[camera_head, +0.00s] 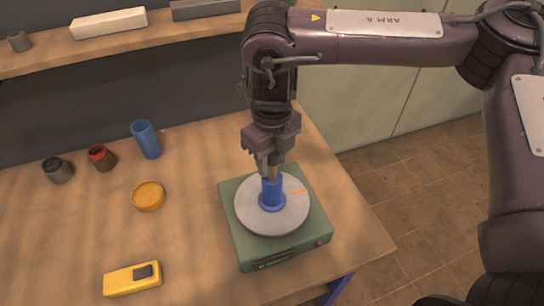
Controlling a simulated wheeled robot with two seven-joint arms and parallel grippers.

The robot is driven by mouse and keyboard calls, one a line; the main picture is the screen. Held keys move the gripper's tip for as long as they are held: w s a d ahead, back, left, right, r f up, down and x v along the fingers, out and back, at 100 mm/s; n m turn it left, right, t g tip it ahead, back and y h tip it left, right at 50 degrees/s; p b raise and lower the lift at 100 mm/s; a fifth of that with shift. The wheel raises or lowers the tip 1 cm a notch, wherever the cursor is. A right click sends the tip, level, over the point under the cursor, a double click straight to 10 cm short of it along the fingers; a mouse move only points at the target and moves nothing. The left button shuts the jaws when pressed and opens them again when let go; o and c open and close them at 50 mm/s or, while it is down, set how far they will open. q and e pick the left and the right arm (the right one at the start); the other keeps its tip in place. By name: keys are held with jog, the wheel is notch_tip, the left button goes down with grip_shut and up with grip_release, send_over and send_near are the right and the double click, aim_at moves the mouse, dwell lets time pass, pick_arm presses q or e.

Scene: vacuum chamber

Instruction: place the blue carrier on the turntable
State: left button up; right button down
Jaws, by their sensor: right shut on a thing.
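The blue carrier (272,197) is a small upright blue piece with a wider round base. It is at the middle of the round grey turntable (249,214), which sits on a green box (241,245). I cannot tell whether its base rests fully on the disc. My right gripper (269,176) points down from above and is shut on the carrier's top. The fingertips partly hide that top. My left gripper is not in view.
On the wooden table (80,230) stand a blue cylinder (146,139), a red-topped jar (101,157), a dark jar (57,170), an orange dish (148,196) and a yellow device (132,279). A shelf (130,42) runs behind. The table's right edge is near the green box.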

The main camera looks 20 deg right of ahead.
jog(key=c, duration=0.9)
grip_release()
notch_tip(320, 180, up, 12)
jog(key=shift+r+p, duration=0.15)
jog(key=shift+p, duration=0.45)
